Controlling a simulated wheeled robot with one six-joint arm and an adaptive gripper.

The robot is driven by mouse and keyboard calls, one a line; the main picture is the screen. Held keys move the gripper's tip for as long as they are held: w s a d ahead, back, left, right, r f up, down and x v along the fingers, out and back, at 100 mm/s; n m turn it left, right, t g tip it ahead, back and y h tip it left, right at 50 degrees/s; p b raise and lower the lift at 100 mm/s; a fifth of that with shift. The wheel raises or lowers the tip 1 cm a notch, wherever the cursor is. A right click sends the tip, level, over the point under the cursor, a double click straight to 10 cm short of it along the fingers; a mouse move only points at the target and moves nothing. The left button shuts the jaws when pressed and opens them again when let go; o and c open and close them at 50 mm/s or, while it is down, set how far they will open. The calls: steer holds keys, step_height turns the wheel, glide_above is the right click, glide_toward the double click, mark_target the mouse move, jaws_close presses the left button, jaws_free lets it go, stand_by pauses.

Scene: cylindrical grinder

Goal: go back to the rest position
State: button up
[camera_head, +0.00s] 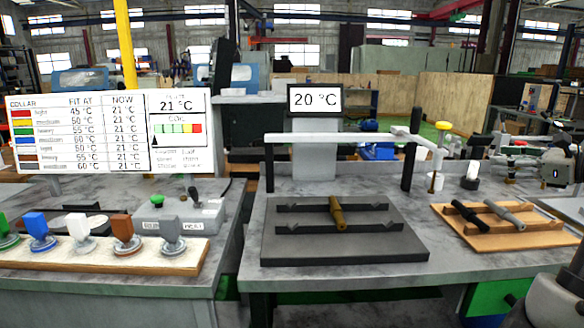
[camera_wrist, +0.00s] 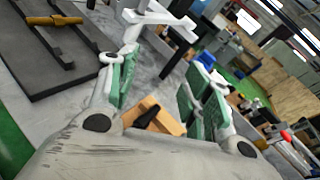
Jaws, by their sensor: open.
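My gripper (camera_wrist: 162,78) shows in the wrist view with its two green-padded fingers spread apart and nothing between them. It is raised above the bench at the right. Beyond and below the fingers lies the wooden tray (camera_wrist: 168,124) with a dark piece (camera_wrist: 147,117) on it. In the head view the gripper itself is hard to make out; grey arm parts of mine show at the right edge.
A brass shaft (camera_head: 338,213) lies across the rails of a dark plate (camera_head: 345,249). The wooden tray (camera_head: 522,243) holds a black and a grey piece. A white bar (camera_head: 340,139) on posts stands behind. Collars with coloured blocks line a board (camera_head: 190,254) at left.

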steer(key=s+a+f+n+g+h, duration=0.2)
steer(key=s+a+f+n+g, duration=0.3)
steer(key=s+n, duration=0.35)
steer(key=s+a+f+n+g+h, duration=0.2)
steer(key=s+a+f+n+g, duration=0.2)
steer(key=s+a+n+g, duration=0.45)
steer(key=s+a+r+n+t+h, duration=0.3)
steer(key=s+a+r+n+t, duration=0.1)
steer(key=n, duration=0.6)
step_height(320, 180, up, 2)
steer(key=shift+s+a+r+n+h, duration=0.1)
steer(key=shift+s+a+n+h, duration=0.2)
steer(key=shift+s+a, duration=0.15)
stand_by(0.3)
